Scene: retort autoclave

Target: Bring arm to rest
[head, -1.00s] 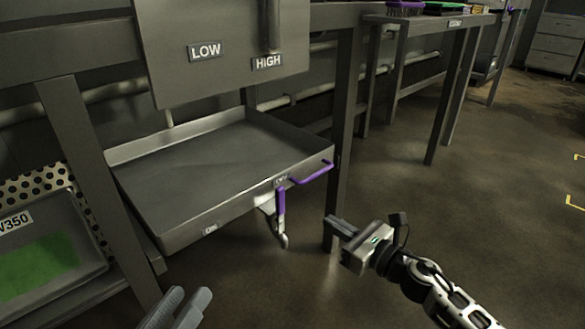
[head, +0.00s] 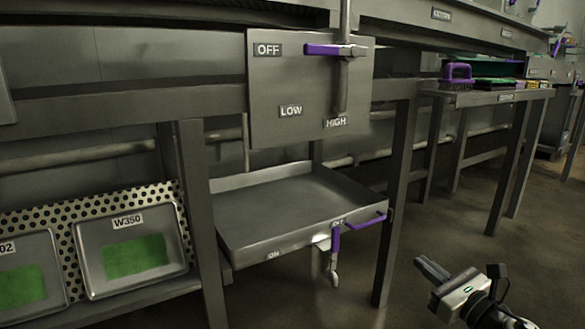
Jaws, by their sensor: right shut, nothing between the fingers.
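My right gripper (head: 432,270) is at the lower right of the head view, shut and empty. It is over the floor, to the right of the table leg and apart from the grey tray. My right arm enters from the bottom right corner. My left gripper is not in the head view now.
A leg (head: 394,215) stands near my gripper. Floor at right (head: 470,235) is clear.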

